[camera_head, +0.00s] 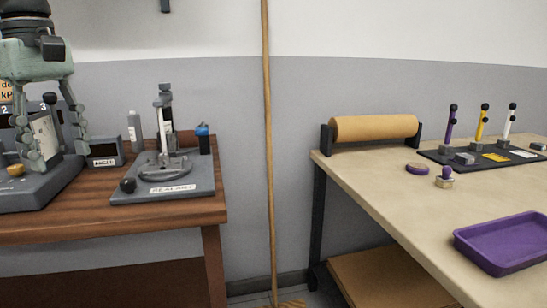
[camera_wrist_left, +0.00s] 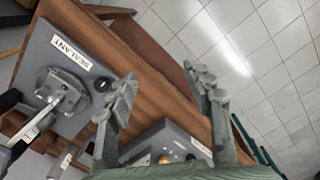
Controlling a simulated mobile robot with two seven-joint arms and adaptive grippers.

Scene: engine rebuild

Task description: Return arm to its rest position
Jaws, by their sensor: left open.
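My left gripper (camera_head: 56,158) comes in from the upper left in the head view. Its green-grey fingers point down and are spread apart, with nothing seen between them. It is in front of a grey instrument (camera_head: 50,190) on the brown wooden bench, overlapping it in the picture. In the left wrist view the open fingers (camera_wrist_left: 166,85) also show, with bench edge and tiled floor beyond. A grey fixture labelled SEALANT (camera_head: 203,187) stands to the gripper's right, apart from it. My right gripper is not in view.
The wooden bench (camera_head: 120,215) ends near a broom handle (camera_head: 267,130). The pale table (camera_head: 370,180) at right carries a brown roll (camera_head: 375,128), a purple tray (camera_head: 505,240), a small stamp (camera_head: 445,178) and a black rack (camera_head: 430,155). Between bench and table is a gap.

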